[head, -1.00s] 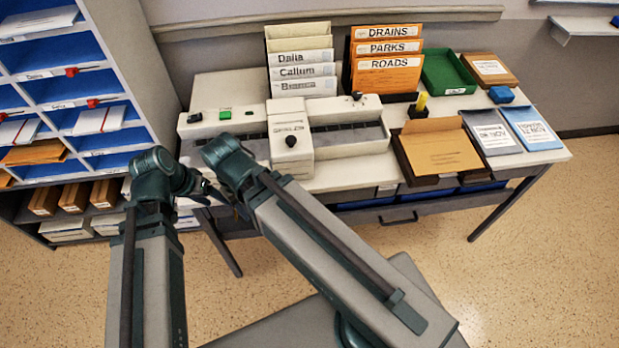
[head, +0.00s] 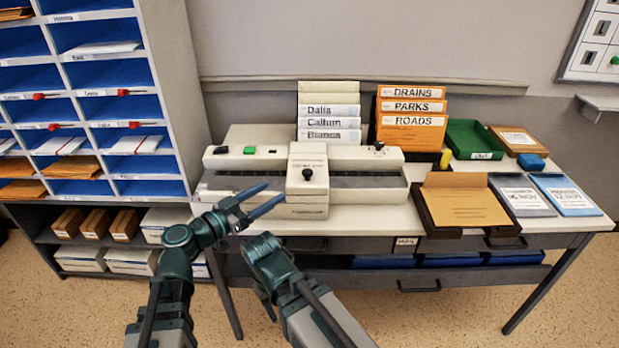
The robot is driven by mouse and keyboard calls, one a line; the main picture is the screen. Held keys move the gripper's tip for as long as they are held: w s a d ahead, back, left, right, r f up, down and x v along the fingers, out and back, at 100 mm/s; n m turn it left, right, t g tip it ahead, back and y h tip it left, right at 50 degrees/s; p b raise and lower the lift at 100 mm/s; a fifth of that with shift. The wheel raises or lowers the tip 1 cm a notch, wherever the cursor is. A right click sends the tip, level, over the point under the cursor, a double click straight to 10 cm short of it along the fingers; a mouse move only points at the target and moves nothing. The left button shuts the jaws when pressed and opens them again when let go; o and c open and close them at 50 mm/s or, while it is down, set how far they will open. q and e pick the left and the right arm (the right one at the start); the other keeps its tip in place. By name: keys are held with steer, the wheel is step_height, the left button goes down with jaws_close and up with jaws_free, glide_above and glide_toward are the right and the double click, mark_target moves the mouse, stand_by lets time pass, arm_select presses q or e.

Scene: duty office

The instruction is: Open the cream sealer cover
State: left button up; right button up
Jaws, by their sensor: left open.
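The cream sealer (head: 225,183) is a long, low machine on the desk, with green and black buttons on its back left and a dark strip along its front. A cream cover-like block (head: 308,200) with a black knob sits across its middle; I cannot tell whether it is hinged. My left gripper (head: 262,201) is open and empty, its two fingers pointing right at the sealer's front, left of the block. They overlap the sealer in the picture; contact is unclear. My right gripper (head: 268,304) is mostly hidden behind its own arm, below the desk edge in the picture.
Cream folders (head: 329,112) and orange folders (head: 412,120) stand behind the sealer. A dark tray with a brown envelope (head: 462,206), a green tray (head: 450,142) and blue-grey booklets (head: 565,195) lie to the right. A pigeonhole shelf (head: 180,100) stands close on the left.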

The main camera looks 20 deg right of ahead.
mark_target(304, 173)
arm_select(q)
steer(key=x, duration=1.3)
steer(key=shift+w+d, duration=0.2)
steer(key=shift+d, duration=0.15)
jaws_close()
stand_by(0.9)
